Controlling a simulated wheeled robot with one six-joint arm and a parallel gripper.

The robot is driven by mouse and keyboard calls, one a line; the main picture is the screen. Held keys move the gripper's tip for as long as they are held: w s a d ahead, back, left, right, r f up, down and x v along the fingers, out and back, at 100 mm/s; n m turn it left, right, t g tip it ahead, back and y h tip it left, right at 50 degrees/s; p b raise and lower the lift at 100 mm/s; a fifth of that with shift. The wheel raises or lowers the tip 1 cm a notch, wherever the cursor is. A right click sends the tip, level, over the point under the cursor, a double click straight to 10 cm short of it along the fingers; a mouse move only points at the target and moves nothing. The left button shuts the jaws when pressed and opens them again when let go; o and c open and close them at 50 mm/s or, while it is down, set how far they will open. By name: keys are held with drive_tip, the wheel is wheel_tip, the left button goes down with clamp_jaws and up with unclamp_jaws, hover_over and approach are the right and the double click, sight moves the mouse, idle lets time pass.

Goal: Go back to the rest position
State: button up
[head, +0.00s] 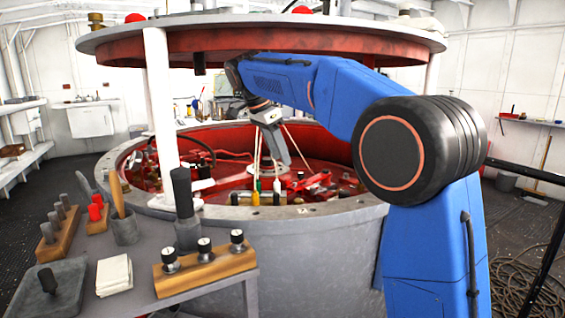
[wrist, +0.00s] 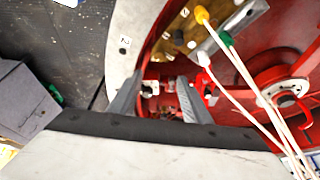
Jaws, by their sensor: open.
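My gripper (head: 277,143) hangs from my blue arm over the open red well of the round machine, below its raised upper ring. In the wrist view my gripper (wrist: 158,95) has its two grey fingers spread apart with nothing between them. Below it lies the machine's red interior (wrist: 240,105). A yellow plug (wrist: 202,15), a green plug (wrist: 226,38) and a white plug (wrist: 204,59) with pale cords sit close by to the upper right.
The machine's grey rim (head: 340,213) surrounds the well, and a white post (head: 160,100) stands at its left. The upper red ring (head: 270,42) hangs overhead.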

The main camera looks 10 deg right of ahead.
drive_tip(key=shift+r, duration=0.1)
drive_tip(key=s+d+f+n+y, duration=0.1)
drive_tip(key=s+d+f+n, duration=0.25)
drive_tip(key=s, duration=0.35)
drive_tip(key=s+d+f+n+t+y, duration=0.15)
drive_tip(key=s+d, duration=0.25)
drive_tip(key=s, duration=0.4)
drive_tip(key=s+d+f+n, duration=0.3)
drive_tip(key=s+d, duration=0.1)
drive_tip(key=s, duration=0.3)
drive_tip(key=s+d+f+n+t+y, duration=0.2)
drive_tip(key=s+f+n, duration=0.4)
drive_tip(key=s+f, duration=1.1)
drive_tip(key=shift+s+d+n, duration=0.3)
drive_tip(key=shift+s, duration=0.8)
